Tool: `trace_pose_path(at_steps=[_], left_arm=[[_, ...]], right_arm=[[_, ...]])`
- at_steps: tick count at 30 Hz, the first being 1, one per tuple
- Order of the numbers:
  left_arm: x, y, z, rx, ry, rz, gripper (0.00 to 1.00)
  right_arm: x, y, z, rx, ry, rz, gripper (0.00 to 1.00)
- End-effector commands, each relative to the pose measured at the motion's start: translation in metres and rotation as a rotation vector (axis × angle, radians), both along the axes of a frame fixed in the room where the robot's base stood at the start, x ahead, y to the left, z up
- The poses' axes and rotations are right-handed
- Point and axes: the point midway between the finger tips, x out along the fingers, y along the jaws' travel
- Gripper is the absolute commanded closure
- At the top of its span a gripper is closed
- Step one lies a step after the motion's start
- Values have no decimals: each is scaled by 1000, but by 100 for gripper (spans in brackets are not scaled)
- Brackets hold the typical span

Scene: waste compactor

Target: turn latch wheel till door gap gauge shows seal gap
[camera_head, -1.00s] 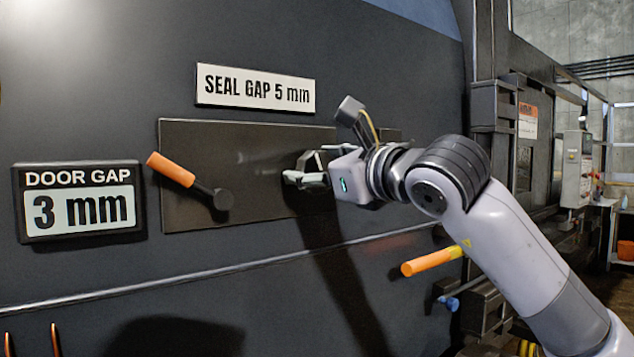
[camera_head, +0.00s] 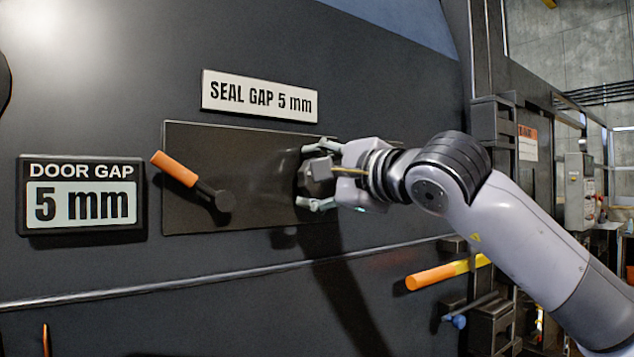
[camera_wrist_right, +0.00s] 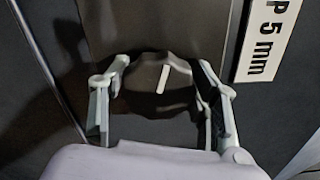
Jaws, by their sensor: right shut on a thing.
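The door gap gauge (camera_head: 81,196) on the dark door reads 5 mm. The plate above the panel (camera_head: 260,95) reads SEAL GAP 5 mm. My right gripper (camera_head: 318,178) is at the right part of the dark panel, its fingers around the dark latch wheel (camera_head: 305,180). In the right wrist view the latch wheel (camera_wrist_right: 150,92), round with a pale mark, sits between the two fingers of my gripper (camera_wrist_right: 160,100), shut on it. The wheel's edge is partly hidden by the fingers. My left gripper is not in view.
An orange-handled lever (camera_head: 176,170) sticks out on the left of the panel (camera_head: 245,220). An orange and yellow handle (camera_head: 440,274) is below my right arm. A control box (camera_head: 578,190) stands at the back right.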

Motion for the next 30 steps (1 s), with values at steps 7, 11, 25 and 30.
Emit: trace_pose_path(at_steps=[7,11,25,30], left_arm=[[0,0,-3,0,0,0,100],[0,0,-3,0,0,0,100],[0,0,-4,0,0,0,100],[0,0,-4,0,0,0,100]], right_arm=[[0,0,-1,-136,-99,0,72],[0,0,-2,-184,-133,0,72],[0,1,-3,-241,-173,1,72],[0,1,-3,-240,-173,1,72]])
